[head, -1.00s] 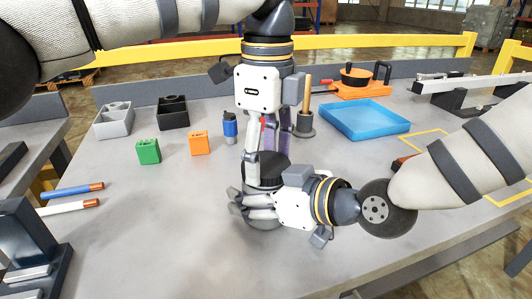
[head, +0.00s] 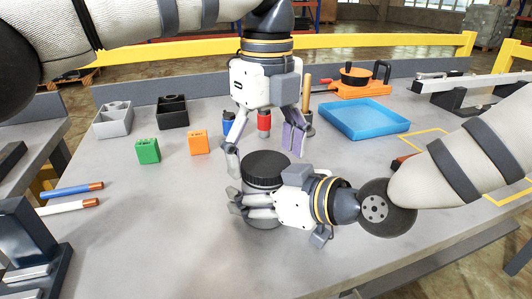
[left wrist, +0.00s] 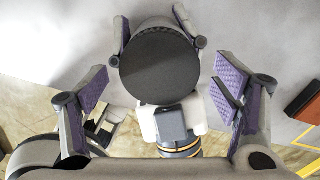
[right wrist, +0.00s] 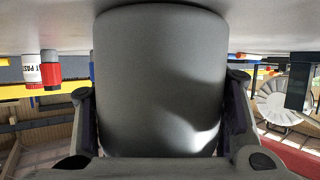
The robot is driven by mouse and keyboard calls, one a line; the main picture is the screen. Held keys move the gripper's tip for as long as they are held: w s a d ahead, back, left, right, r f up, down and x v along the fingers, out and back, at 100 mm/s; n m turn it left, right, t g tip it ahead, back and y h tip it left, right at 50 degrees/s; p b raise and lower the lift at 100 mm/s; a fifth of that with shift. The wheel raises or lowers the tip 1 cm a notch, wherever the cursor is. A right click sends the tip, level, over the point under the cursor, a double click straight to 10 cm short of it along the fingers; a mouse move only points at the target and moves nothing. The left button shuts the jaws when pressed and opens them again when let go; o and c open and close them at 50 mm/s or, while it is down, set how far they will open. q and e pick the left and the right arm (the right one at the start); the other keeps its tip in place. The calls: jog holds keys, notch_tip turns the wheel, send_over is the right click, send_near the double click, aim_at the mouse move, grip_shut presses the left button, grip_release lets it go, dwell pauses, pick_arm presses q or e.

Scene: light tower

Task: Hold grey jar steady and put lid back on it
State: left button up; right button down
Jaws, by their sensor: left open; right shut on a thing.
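The grey jar (head: 262,223) stands upright on the table, and its body fills the right wrist view (right wrist: 160,75). The black ribbed lid (head: 267,166) sits level on top of the jar; its round top shows in the left wrist view (left wrist: 160,62). I cannot tell how tightly it is seated. My right gripper (head: 250,205) is shut around the jar's body from the side, below the lid. My left gripper (head: 264,149) is open and empty, pointing down just above the lid, its fingers spread wide and apart from it.
A blue bottle (head: 228,124), a red-capped container (head: 264,122) and a holder with a wooden handle (head: 308,105) stand behind the jar. A green block (head: 148,152) and an orange block (head: 198,143) are left. A blue tray (head: 364,120) is back right.

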pick_arm(q)
notch_tip(320, 180, up, 4)
jog(key=shift+r, duration=0.1)
jog(key=shift+c, duration=0.2)
jog(key=n, duration=0.1)
jog(key=r+n, duration=0.1)
jog(key=n, duration=0.1)
notch_tip(320, 180, up, 2)
jog(key=n, duration=0.6)
jog(key=shift+r+n, duration=0.2)
jog(key=shift+n, duration=0.2)
notch_tip(320, 180, down, 8)
jog(key=shift+f, duration=0.1)
